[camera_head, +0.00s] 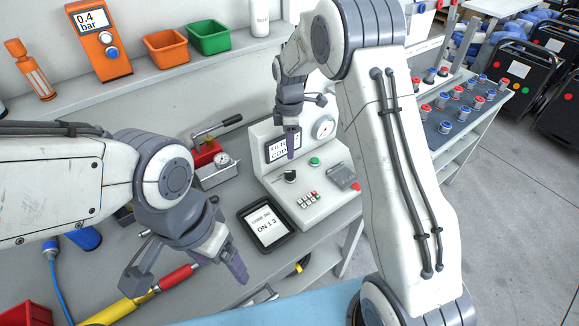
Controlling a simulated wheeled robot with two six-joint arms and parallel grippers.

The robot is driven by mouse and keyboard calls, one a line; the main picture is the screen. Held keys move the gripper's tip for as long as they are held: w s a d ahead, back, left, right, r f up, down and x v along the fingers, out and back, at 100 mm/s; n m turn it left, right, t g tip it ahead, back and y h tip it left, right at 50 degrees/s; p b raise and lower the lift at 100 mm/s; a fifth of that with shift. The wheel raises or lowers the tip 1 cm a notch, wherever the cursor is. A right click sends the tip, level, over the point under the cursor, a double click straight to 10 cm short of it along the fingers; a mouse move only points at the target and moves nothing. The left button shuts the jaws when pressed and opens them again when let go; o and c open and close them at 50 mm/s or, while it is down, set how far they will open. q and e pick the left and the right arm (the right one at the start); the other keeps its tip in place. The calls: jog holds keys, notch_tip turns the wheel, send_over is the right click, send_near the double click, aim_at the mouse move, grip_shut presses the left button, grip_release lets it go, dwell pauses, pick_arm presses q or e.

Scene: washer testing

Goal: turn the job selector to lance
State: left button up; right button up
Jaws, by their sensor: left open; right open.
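The grey-white test console (335,205) stands on the bench in the middle. A black knob (290,176) on its sloped front, left of a green button (315,161), looks like the job selector; its labels and pointer position are too small to read. My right gripper (304,124) is open and empty above the knob, in front of the console's lettered screen (275,149), partly covering it. It appears apart from the knob. My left gripper (186,280) is open and empty over the front of the bench, left of the console.
A yellow and red lance-like tool (125,308) lies below my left gripper. Orange (166,47) and green (209,38) bins sit on the shelf.

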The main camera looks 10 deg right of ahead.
aim_at(290, 171)
notch_tip(290, 171, down, 11)
jog(key=p, duration=0.2)
jog(key=shift+w+d+r+p, duration=0.15)
jog(key=shift+p, duration=0.2)
grip_shut()
